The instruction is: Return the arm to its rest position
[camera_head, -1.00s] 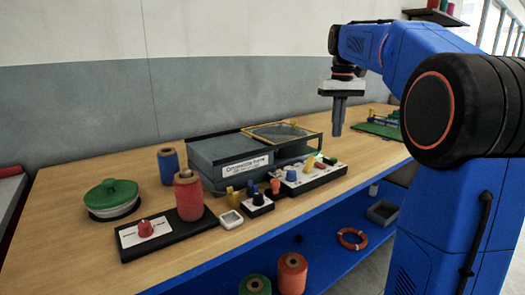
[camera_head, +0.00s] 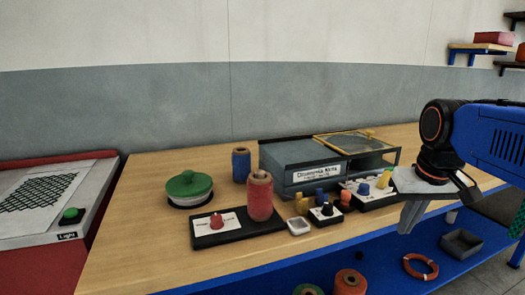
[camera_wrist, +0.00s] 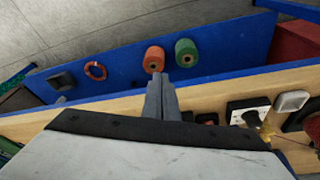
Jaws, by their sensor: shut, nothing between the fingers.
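My gripper (camera_head: 406,228) is at the right of the head view, its fingers pointing down past the front edge of the wooden bench (camera_head: 130,250). My blue arm comes in from the right edge. In the wrist view my gripper (camera_wrist: 160,80) has its two grey fingers close together, shut and empty. Behind the fingertips, on the blue lower shelf (camera_wrist: 220,65), stand an orange spool (camera_wrist: 154,58) and a green spool (camera_wrist: 186,52). The fingers appear apart from both spools.
On the bench are a grey case (camera_head: 285,177) with a clear lid, a red spool (camera_head: 260,196), a blue spool (camera_head: 241,165), a green-lidded pot (camera_head: 189,186) and several small knobs on panels. A light panel with a net pattern (camera_head: 40,195) lies at the left.

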